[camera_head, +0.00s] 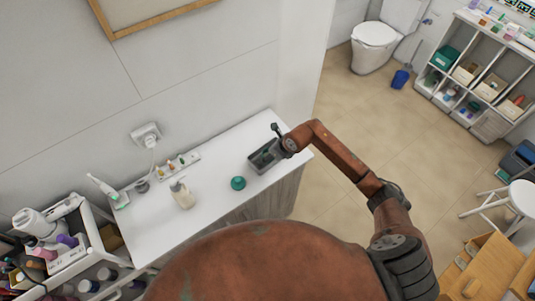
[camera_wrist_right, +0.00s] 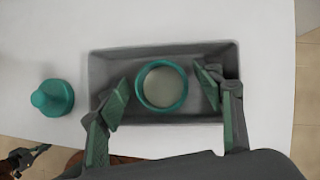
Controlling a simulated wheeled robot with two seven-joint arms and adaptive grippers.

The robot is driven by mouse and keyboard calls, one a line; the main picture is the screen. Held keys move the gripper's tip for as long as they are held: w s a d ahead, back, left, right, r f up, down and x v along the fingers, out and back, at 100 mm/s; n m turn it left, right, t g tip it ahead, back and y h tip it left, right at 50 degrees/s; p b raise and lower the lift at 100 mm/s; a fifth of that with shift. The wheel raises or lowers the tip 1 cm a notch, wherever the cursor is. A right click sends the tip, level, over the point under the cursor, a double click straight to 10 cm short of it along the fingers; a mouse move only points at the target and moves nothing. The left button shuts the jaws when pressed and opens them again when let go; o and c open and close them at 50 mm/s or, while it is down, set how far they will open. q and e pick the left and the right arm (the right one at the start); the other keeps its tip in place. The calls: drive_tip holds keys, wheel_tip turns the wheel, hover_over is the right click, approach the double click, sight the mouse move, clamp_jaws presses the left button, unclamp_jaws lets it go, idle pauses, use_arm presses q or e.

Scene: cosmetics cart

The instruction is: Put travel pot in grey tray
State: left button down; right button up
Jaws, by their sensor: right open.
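The grey tray (camera_wrist_right: 115,67) is a rectangular open box on the white counter; in the head view it (camera_head: 256,160) stands near the counter's right end. A round pot with a teal rim and pale inside (camera_wrist_right: 164,86), which looks like the travel pot, is in the tray, right of its left wall. My right gripper (camera_wrist_right: 162,88) is open over the tray, one finger on each side of the pot, with gaps showing on both sides. In the head view the gripper (camera_head: 279,137) partly covers the tray. A small dark piece at the lower left of the wrist view may be my left gripper.
A teal knobbed object (camera_head: 238,183) stands on the counter left of the tray. A cream pump bottle (camera_head: 181,194), a small rack of little bottles (camera_head: 178,164) and an electric toothbrush (camera_head: 107,190) are farther left. The counter's front middle is clear.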

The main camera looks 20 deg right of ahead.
drive_tip(key=b+v, duration=0.1)
drive_tip(key=v, duration=1.1)
